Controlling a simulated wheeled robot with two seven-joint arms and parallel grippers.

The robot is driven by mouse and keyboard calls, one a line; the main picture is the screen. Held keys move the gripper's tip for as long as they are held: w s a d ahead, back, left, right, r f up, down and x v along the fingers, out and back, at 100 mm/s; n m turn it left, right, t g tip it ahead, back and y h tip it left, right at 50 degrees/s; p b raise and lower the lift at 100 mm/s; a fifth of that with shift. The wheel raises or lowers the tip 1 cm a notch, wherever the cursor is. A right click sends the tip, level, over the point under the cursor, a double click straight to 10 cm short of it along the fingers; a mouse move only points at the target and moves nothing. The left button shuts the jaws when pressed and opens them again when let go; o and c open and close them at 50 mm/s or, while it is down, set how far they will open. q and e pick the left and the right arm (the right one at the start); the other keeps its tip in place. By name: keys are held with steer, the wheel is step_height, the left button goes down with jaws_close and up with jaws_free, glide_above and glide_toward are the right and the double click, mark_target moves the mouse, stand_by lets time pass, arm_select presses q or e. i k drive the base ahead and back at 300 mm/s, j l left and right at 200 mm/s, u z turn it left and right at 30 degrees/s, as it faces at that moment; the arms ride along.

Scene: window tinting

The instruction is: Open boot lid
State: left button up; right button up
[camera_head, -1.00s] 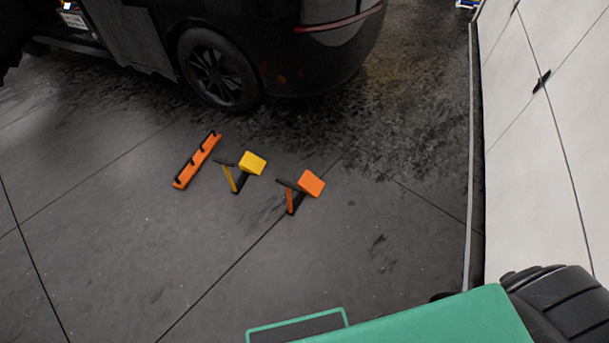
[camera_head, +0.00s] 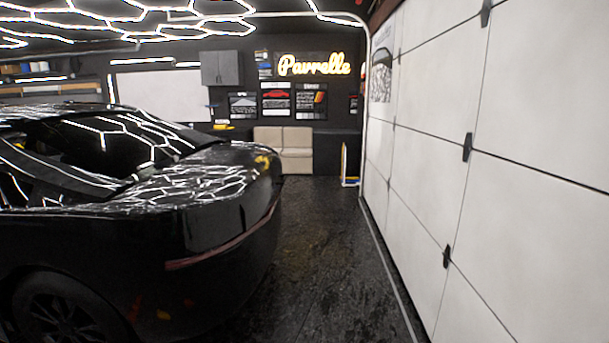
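A black car (camera_head: 100,245) stands at the left in the head view, its rear end toward the middle of the picture. Its boot lid (camera_head: 190,185) looks shut and reflects the ceiling lights. A red tail-light strip (camera_head: 225,248) runs around the rear. Neither of my grippers is in view.
A white panelled garage door (camera_head: 480,170) lines the right side. A strip of dark floor (camera_head: 315,240) lies free between car and door. At the back are a beige padded seat (camera_head: 284,148), dark cabinets and a lit sign (camera_head: 314,65).

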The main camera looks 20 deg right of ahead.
mark_target(258, 170)
steer(key=i+l+z, duration=0.1)
steer(key=i+l, duration=0.2)
steer(key=i+l+z, duration=0.1)
steer(key=i+l, duration=0.2)
steer(key=i, duration=0.2)
steer(key=i+l+z, duration=0.1)
steer(key=i, duration=0.3)
steer(key=i+l+z, duration=0.1)
steer(key=i+l, duration=0.25)
steer(key=i+l+z, duration=0.1)
steer(key=i, duration=0.25)
steer(key=i+l, duration=0.3)
steer(key=i+l+z, duration=0.15)
steer(key=i, duration=0.3)
